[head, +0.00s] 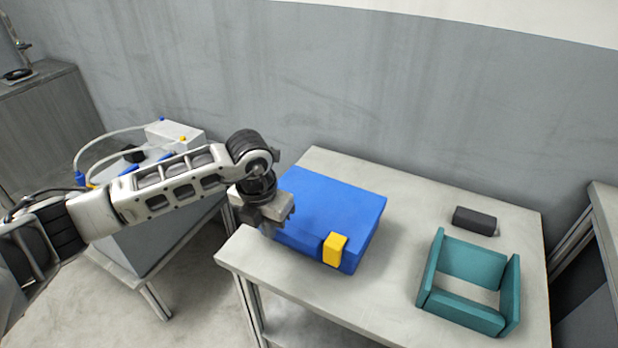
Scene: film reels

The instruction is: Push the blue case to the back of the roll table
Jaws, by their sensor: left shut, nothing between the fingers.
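The blue case (330,211) lies flat on the left half of the grey roll table (395,300). It has a yellow block-like part (335,249) on its near side. My left gripper (268,228) is shut and empty at the case's left near corner, pointing down. It covers part of that corner, and I cannot tell whether it touches the case. Some table top shows behind the case, toward the wall. My right gripper is not in view.
A teal open frame (468,308) and a small dark block (474,220) stand on the table's right side. Another table with a white box (175,134) and hoses is at the left. A grey wall (400,100) rises behind the roll table.

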